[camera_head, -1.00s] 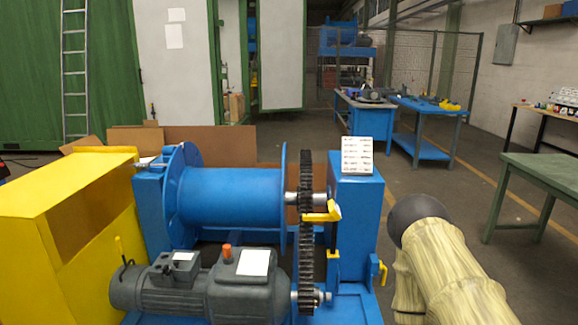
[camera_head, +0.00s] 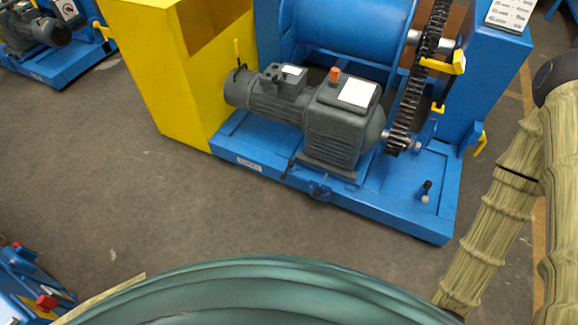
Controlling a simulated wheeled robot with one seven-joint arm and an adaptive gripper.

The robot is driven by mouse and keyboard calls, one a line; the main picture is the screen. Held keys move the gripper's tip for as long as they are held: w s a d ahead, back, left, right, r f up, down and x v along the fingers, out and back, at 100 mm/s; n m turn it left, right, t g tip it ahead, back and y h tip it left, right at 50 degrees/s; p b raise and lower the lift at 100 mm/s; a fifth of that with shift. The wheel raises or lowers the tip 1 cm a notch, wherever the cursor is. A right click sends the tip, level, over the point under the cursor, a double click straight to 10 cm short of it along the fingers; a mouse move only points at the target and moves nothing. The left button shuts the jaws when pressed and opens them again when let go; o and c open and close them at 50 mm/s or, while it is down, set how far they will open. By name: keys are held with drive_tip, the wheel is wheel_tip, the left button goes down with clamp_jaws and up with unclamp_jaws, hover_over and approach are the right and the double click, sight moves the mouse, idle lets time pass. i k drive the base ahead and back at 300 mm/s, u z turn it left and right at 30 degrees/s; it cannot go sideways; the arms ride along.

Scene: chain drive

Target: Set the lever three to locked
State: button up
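The blue chain drive machine (camera_head: 400,215) stands in front of me with a grey motor (camera_head: 340,130) on its base. Several levers show on it. A yellow lever (camera_head: 445,65) sticks out beside the dark gear. A yellow handle (camera_head: 481,144) is on the right side of the blue housing. A small yellow lever (camera_head: 238,52) stands upright at the motor's left end. A short dark lever with a pale end (camera_head: 426,190) is on the base at the right. I cannot read which one is lever three. My gripper is not in view; only my sleeved arm shows at the right.
A yellow cabinet (camera_head: 185,70) stands at the machine's left. A white label board (camera_head: 511,13) is on top of the housing, too small to read. Grey floor (camera_head: 150,200) is free in front. Another blue machine (camera_head: 30,285) is at the lower left.

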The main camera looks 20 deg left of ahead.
sight(291, 163)
drive_tip(key=u, duration=2.3)
drive_tip(key=i, duration=0.4)
drive_tip(key=z, duration=1.75)
